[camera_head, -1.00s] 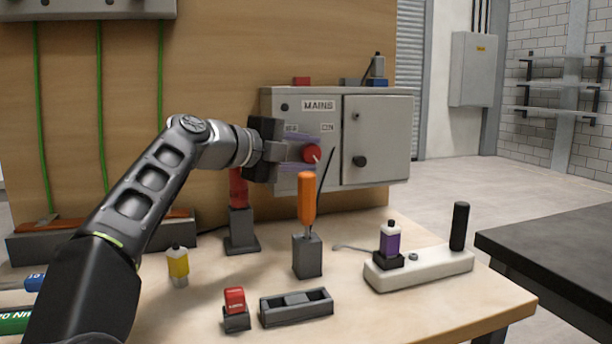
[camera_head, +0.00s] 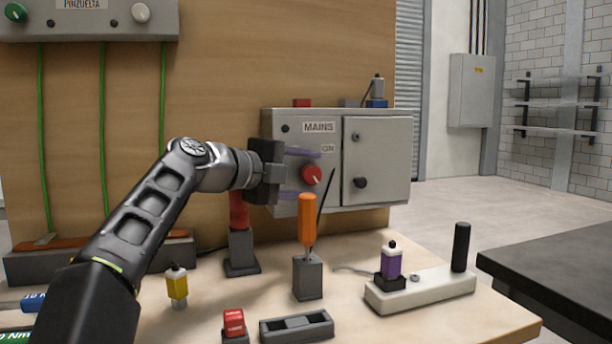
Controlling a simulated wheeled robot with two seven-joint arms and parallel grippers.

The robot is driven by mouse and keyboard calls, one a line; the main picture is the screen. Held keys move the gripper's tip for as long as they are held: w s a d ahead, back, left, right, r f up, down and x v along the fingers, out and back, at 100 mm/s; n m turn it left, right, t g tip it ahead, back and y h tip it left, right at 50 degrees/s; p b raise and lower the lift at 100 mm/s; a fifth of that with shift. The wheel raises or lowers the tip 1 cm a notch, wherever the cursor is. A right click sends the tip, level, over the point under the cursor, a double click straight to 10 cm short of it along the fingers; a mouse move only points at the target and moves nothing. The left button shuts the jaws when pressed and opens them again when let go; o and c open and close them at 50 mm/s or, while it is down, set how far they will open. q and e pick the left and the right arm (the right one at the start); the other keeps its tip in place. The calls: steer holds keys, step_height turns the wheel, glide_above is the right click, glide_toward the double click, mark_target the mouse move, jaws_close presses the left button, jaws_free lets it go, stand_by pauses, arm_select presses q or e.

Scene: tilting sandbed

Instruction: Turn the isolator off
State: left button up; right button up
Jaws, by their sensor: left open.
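The grey MAINS box (camera_head: 284,122) stands against the wooden board at the back of the bench. Its red rotary isolator knob (camera_head: 312,175) is on the left part of the front, with a small white mark toward its lower right. An ON label (camera_head: 328,148) shows above right of the knob; any label further left is hidden by my gripper. My left gripper (camera_head: 298,174) is open at the knob's left, with pale purple fingers above and below knob height. I cannot tell whether they touch the knob. My right gripper is not in view.
An orange-handled screwdriver stands in a grey block (camera_head: 307,278) in front of the box. A red post on a grey base (camera_head: 241,252) stands below my gripper. A yellow bottle (camera_head: 177,287) and a white strip (camera_head: 420,290) with a purple bottle stand on the bench.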

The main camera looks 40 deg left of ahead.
arm_select(q)
steer(key=v, duration=0.7)
steer(key=shift+s, duration=0.35)
steer(key=shift+a, duration=0.1)
